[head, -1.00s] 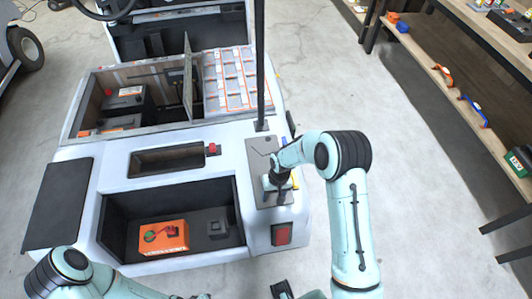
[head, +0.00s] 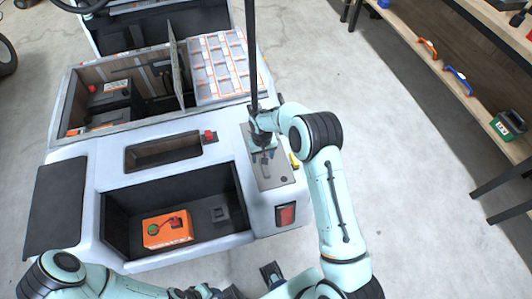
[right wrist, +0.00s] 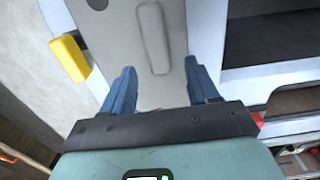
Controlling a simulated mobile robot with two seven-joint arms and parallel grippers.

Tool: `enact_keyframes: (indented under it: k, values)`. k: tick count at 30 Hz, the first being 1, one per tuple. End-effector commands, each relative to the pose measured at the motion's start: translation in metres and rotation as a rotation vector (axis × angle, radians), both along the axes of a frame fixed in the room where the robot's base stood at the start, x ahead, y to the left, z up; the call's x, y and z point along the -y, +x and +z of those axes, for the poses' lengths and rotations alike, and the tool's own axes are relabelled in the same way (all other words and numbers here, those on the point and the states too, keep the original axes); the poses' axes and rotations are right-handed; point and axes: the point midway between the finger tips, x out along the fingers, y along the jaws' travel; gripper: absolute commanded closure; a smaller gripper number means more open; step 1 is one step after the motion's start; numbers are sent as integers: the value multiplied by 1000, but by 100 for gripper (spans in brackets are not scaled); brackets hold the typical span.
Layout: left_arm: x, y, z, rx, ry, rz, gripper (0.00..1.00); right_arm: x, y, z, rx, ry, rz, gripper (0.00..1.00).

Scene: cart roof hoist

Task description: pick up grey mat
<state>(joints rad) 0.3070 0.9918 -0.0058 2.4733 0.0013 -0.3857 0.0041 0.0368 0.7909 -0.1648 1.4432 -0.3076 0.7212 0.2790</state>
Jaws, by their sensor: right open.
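The grey mat (head: 273,174) is a flat grey panel on the right side of the white cart's top, beside the open bin. My right gripper (head: 263,151) is above its far part, near the black post, and hides some of it. In the right wrist view the mat (right wrist: 155,45) runs between and beyond the two blue fingers of my right gripper (right wrist: 162,88). The fingers are apart with nothing gripped; contact with the mat cannot be told. My left arm crosses the bottom edge of the head view, and its jaw state is unclear.
The black post (head: 251,60) rises close to my right gripper. An open bin (head: 120,212) holds an orange box (head: 167,230). A yellow part (right wrist: 70,57) sticks out beside the mat. Shelves (head: 470,85) stand at right, with clear floor between.

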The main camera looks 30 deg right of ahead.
Motion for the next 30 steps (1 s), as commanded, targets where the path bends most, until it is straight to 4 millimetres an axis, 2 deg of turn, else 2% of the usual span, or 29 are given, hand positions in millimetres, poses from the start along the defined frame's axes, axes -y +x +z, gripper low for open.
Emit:
enact_keyframes:
  k: [3, 7, 16, 21, 22, 30]
  values:
    - [0, 2, 4, 2, 0, 1, 57, 4, 0, -20, -4, 0, 0, 40]
    - [0, 2, 4, 2, 0, 1, 57, 3, 0, -36, -3, 0, 0, 40]
    - [0, 2, 4, 2, 0, 1, 57, 3, 1, -40, 0, 0, 0, 40]
    - [0, 2, 4, 2, 0, 1, 57, 3, 1, -40, -1, 0, 0, 96]
    - [0, 2, 4, 2, 0, 1, 57, 3, 1, -40, -1, 0, 0, 100]
    - [0, 2, 4, 2, 0, 1, 57, 3, 2, -38, 2, 0, 0, 100]
